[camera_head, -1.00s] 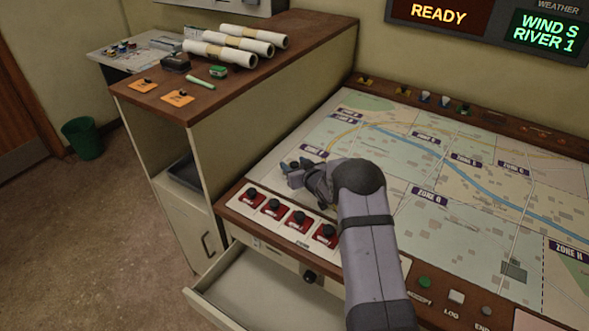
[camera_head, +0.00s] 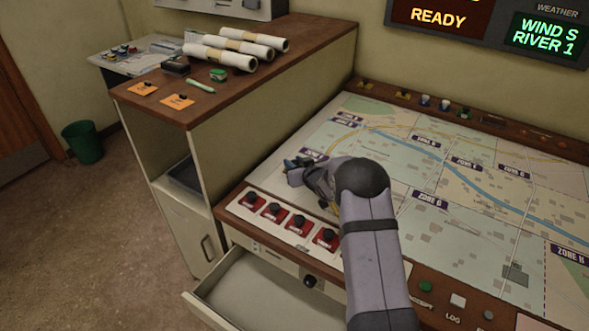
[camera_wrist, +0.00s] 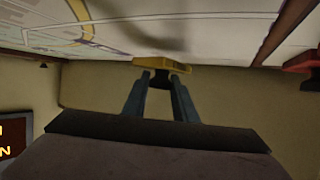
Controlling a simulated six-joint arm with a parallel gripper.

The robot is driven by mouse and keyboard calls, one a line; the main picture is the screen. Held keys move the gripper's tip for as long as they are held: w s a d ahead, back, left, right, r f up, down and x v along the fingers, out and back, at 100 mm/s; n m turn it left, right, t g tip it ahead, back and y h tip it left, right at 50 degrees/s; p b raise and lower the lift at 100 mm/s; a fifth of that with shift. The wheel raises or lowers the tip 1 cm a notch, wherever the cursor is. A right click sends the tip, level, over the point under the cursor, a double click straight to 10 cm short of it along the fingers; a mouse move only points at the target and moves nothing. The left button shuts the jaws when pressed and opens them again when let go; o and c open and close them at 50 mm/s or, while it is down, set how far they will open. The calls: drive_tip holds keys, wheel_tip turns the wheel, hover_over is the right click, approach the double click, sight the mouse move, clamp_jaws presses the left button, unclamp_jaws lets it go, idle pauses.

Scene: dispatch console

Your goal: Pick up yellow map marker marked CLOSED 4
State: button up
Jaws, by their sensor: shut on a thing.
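My gripper (camera_wrist: 161,80) is shut on the dark knob of a yellow map marker (camera_wrist: 150,64) in the wrist view. The marker's flat yellow plate lies beyond my fingertips, across the map's edge in that picture. Any lettering on it is not readable, and I cannot tell whether it touches the surface. In the head view my gripper (camera_head: 300,168) is over the near left part of the map board (camera_head: 270,178), largely hidden by my own wrist; the held marker cannot be made out clearly there.
Several red markers (camera_head: 273,211) with black knobs sit along the console's front left edge, below my gripper. A drawer (camera_head: 262,295) stands open beneath them. Yellow markers (camera_head: 401,92) and other pieces stand on the back rail. A wooden-topped cabinet (camera_head: 280,75) rises at the left.

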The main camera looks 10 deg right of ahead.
sight(294, 163)
wheel_tip(294, 163, up, 8)
drive_tip(key=shift+f+b, duration=0.1)
drive_tip(key=shift+b, duration=0.25)
drive_tip(key=shift+a, duration=0.1)
